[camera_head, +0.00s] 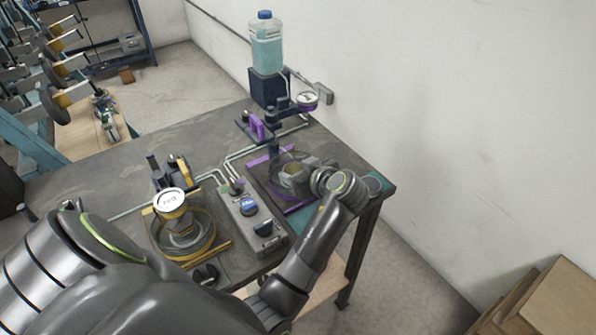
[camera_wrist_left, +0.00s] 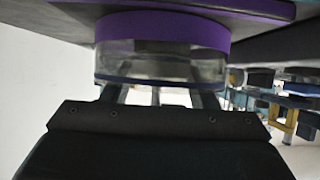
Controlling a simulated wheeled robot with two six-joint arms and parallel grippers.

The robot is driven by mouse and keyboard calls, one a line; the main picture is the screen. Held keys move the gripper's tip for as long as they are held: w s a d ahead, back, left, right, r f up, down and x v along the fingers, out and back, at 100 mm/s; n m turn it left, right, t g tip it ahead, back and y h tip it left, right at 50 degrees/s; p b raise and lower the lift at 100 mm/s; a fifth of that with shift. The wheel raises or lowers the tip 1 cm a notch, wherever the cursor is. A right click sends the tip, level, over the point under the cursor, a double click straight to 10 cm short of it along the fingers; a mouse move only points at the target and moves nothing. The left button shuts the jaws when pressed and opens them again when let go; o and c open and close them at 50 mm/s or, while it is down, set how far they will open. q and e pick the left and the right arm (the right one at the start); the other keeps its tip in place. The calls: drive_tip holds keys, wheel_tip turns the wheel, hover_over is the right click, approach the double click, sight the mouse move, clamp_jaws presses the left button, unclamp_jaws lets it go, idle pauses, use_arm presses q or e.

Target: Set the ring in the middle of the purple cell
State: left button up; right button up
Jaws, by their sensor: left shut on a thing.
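The ring, a clear cylinder with a purple band, shows in the left wrist view (camera_wrist_left: 160,32) between the fingers of my left gripper (camera_wrist_left: 158,96). In the head view the ring (camera_head: 273,185) is at the purple cell, between its two purple bars (camera_head: 299,208), partly hidden by my gripper (camera_head: 298,178) and wrist. My left gripper is shut on the ring from the right side. In the wrist view the purple band is close to the dark surface; I cannot tell whether it touches. My right gripper is not in view.
A grey control box (camera_head: 250,222) with a blue knob stands left of the purple cell. A yellow cell (camera_head: 205,252) with a clear ring and a gauge is farther left.

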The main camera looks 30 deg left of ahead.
use_arm(q)
drive_tip(key=shift+s+f, duration=0.1)
drive_tip(key=shift+f, duration=0.15)
